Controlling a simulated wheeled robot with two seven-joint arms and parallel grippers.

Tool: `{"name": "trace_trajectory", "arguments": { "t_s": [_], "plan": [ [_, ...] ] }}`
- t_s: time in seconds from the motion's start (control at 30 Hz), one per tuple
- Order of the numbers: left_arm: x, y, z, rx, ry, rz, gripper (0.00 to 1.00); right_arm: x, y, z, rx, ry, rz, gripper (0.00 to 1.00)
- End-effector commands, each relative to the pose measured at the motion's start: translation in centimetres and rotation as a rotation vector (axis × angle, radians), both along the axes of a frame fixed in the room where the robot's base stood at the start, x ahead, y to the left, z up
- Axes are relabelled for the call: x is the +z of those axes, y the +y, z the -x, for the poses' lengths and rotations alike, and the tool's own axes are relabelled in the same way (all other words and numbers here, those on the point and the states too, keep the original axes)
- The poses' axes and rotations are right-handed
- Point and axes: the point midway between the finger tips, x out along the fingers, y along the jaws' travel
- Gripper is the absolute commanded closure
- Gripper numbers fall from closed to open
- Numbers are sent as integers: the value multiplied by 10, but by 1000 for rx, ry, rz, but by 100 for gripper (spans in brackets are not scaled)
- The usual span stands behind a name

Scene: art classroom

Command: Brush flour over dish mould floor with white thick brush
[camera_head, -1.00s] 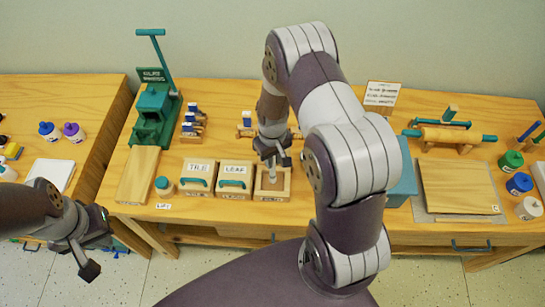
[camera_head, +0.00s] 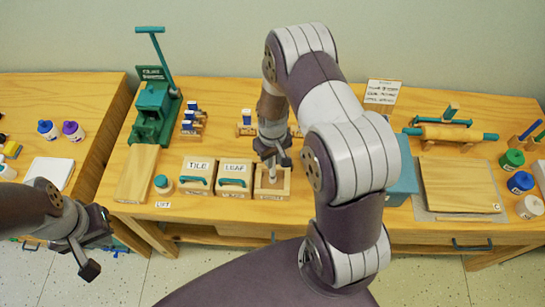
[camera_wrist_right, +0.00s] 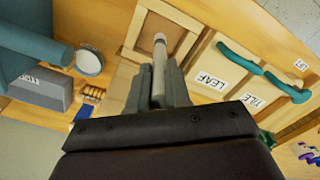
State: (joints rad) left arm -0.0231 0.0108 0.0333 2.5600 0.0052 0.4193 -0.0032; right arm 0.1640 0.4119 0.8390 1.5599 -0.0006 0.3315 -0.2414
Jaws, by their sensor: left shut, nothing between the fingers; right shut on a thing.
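The dish mould (camera_head: 285,190) is an open wooden box at the front middle of the workbench, right of the LEAF box. My left gripper (camera_head: 90,268) is shut and empty, low at the left, away from the workbench objects.
The LEAF box (camera_head: 235,168) and TILE box (camera_head: 198,165), with teal handles, stand left of the mould. A teal block (camera_head: 403,180) and wooden board (camera_head: 457,186) are to the right.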

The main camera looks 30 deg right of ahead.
Motion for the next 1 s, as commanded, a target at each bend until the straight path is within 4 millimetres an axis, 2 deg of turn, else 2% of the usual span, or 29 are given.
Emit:
{"name": "trace_trajectory", "arguments": {
  "t_s": [1.0],
  "plan": [
    [1,0,0,0,0,0,100,-3,13,-7,0,1,0,100]
  ]
}}
